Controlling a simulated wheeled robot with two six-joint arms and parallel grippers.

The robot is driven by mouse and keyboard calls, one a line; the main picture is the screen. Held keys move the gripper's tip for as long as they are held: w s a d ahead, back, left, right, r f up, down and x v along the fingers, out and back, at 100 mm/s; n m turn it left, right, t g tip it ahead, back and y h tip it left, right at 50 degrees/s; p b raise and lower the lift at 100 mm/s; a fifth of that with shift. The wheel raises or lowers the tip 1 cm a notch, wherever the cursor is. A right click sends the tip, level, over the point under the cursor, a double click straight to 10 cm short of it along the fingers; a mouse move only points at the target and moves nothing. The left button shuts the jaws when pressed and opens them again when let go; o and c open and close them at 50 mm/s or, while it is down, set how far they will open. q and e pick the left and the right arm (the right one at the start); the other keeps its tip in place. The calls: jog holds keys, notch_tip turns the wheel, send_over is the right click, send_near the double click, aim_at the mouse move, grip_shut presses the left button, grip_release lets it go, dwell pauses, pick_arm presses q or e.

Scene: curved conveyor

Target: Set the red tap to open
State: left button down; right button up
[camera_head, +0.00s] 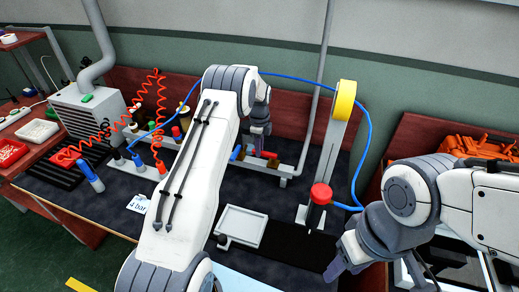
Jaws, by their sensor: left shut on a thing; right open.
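My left arm rises through the middle of the view and bends down at the back. Its gripper (260,145) is shut at the pipe manifold (291,168) along the back of the bench. A small part of the red tap (269,154) shows right beside its fingertips. The fingers hide most of the tap, so its handle angle cannot be told. A blue tap (236,153) sits just left of the fingers. My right gripper (336,268) is open and empty at the lower right, pointing down, away from the manifold.
A stand with a yellow wheel (346,100) and a red-topped tool (321,194) stand right of the manifold. A blue hose loops around them. A white tray (242,223) lies in front. Coiled red hoses (160,108) and a grey machine (85,108) are at left.

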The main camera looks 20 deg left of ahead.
pick_arm(q)
jog(key=shift+w+r, duration=0.1)
jog(key=c, duration=0.8)
grip_release()
jog(key=shift+o, duration=0.2)
notch_tip(320, 180, up, 10)
jog(key=b, duration=0.2)
jog(key=shift+r, duration=0.2)
